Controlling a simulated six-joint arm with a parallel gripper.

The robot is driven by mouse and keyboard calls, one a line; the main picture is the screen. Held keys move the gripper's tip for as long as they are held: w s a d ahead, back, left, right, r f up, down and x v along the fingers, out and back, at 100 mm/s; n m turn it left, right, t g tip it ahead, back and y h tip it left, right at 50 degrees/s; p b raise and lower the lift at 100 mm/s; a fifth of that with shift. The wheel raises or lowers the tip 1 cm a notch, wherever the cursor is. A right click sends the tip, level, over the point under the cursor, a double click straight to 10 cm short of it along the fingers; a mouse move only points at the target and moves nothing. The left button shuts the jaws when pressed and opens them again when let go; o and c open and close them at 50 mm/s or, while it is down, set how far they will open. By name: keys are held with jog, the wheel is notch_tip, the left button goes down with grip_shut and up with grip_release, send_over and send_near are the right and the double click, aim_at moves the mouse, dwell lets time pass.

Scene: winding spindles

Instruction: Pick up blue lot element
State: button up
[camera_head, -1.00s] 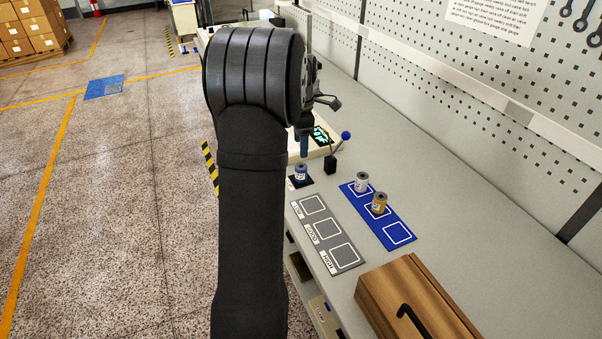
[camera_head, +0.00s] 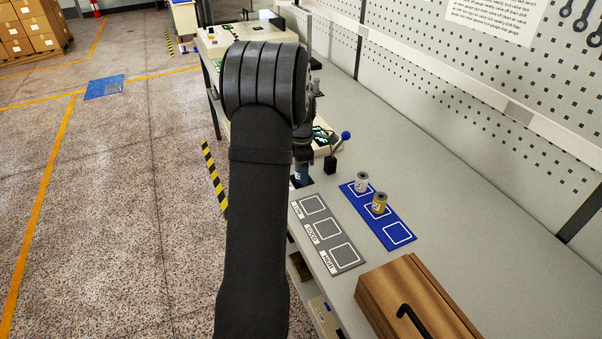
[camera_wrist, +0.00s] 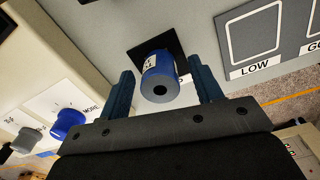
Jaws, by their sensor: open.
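The blue lot element (camera_wrist: 158,72) is a blue spool with a pale label and a dark centre hole. In the wrist view it stands on a black square pad (camera_wrist: 140,50), between the two dark blue fingers of my gripper (camera_wrist: 161,68). The gripper is open, with a visible gap on both sides of the spool. In the head view my gripper (camera_head: 303,165) is low over the pad's place, and the arm and fingers hide most of the spool.
A grey board (camera_head: 326,234) with squares marked LOW, GOOD and HIGH lies nearby. A blue mat (camera_head: 405,243) holds a white spool (camera_head: 361,183) and a gold spool (camera_head: 379,204). A lever with a blue ball (camera_head: 346,135) stands behind. A wooden box (camera_head: 415,300) is at front right.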

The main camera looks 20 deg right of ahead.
jog(key=c, duration=1.1)
jog(key=shift+c, duration=0.2)
jog(key=shift+r, duration=0.1)
